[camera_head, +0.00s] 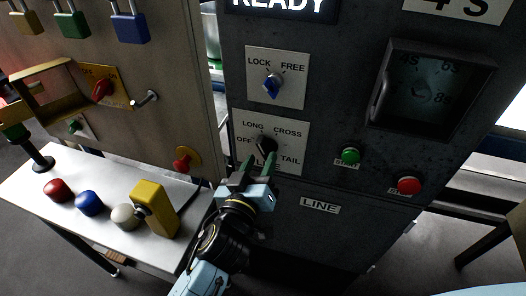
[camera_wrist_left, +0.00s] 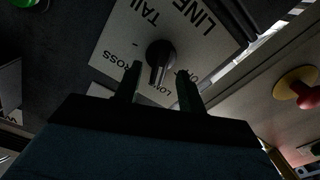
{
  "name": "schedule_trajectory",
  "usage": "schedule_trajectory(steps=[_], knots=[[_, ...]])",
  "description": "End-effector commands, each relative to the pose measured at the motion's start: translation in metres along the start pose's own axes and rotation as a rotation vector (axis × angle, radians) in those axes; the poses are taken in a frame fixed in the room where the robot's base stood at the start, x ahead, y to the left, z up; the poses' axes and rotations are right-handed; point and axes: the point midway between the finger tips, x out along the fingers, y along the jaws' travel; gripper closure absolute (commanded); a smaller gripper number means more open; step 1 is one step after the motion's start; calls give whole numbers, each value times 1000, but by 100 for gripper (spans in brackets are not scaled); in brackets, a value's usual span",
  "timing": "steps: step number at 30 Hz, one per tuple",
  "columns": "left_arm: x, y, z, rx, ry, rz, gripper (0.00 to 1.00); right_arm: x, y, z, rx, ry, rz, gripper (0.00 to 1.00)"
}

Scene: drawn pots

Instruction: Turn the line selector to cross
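The line selector is a black knob (camera_head: 264,146) on a white plate (camera_head: 290,165) marked OFF, LONG, CROSS and TAIL. My left gripper (camera_head: 259,162) is just below and in front of the knob. In the left wrist view its two dark fingers (camera_wrist_left: 158,90) are apart, one on each side of the knob's bar, with gaps visible. The fingers partly cover the plate. My right gripper is not in view.
A LOCK/FREE plate with a blue knob (camera_head: 272,85) is above. A green button (camera_head: 350,156), a red button (camera_head: 409,185) and a framed dial window (camera_head: 430,90) are to the right. A red knob (camera_head: 184,158) is left. A white table (camera_head: 100,185) holds coloured buttons and a yellow block (camera_head: 156,208).

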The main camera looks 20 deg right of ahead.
Motion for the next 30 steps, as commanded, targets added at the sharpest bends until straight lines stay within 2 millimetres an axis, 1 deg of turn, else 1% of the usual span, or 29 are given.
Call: schedule_trajectory(steps=[1, 3, 7, 11, 18, 27, 30], knots=[[9, 1, -1, 3, 1, 1, 60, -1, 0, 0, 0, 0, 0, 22], [17, 0, -1, 2, 1, 0, 60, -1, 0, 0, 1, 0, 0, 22], [26, 0, 0, 1, -1, -1, 60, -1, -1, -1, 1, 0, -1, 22], [30, 0, 0, 0, 0, 0, 60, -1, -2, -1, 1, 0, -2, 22], [30, 0, 0, 0, -1, 0, 60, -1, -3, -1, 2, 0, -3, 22], [30, 0, 0, 1, -1, 0, 99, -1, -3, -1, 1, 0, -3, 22], [30, 0, 0, 1, -1, 0, 100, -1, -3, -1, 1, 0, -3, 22]])
